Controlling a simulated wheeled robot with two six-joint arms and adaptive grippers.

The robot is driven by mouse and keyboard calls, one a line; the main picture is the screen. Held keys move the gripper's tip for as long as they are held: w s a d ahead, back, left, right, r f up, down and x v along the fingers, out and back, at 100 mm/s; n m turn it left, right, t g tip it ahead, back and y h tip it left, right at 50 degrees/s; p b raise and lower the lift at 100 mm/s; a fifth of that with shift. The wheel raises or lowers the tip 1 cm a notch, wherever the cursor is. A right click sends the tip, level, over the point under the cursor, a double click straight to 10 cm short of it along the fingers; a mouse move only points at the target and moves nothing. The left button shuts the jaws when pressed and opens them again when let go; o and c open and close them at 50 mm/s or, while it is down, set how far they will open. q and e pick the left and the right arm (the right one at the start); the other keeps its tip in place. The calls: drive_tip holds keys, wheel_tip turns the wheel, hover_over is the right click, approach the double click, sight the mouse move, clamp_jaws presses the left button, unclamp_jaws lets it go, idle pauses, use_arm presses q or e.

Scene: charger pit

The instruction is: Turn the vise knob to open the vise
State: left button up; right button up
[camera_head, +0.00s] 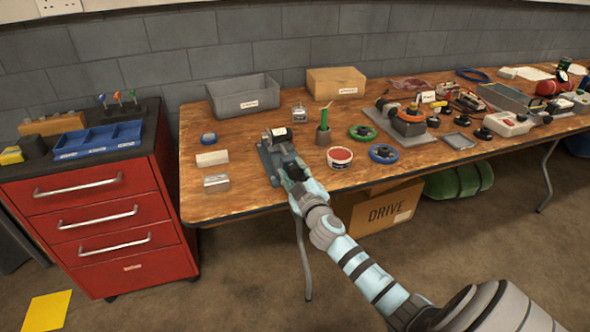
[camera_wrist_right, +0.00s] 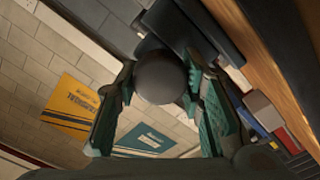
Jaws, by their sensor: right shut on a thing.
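The grey-blue vise (camera_head: 266,161) stands at the front edge of the wooden table. My right gripper (camera_head: 288,174) reaches it from the front and hides its near end in the head view. In the right wrist view the round dark vise knob (camera_wrist_right: 161,77) sits between the two green-padded fingers of my right gripper (camera_wrist_right: 160,84), which is shut on it. The vise body shows as dark blocks (camera_wrist_right: 188,32) behind the knob. The gap between the jaws cannot be made out. My left gripper is not in view.
On the table (camera_head: 230,207) a metal block (camera_head: 216,182) lies left of the vise. A red drawer cabinet (camera_head: 95,215) stands left of the table.

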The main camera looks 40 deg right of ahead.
drive_tip(key=shift+n, duration=0.8)
drive_tip(key=o, duration=1.2)
drive_tip(key=v, duration=1.2)
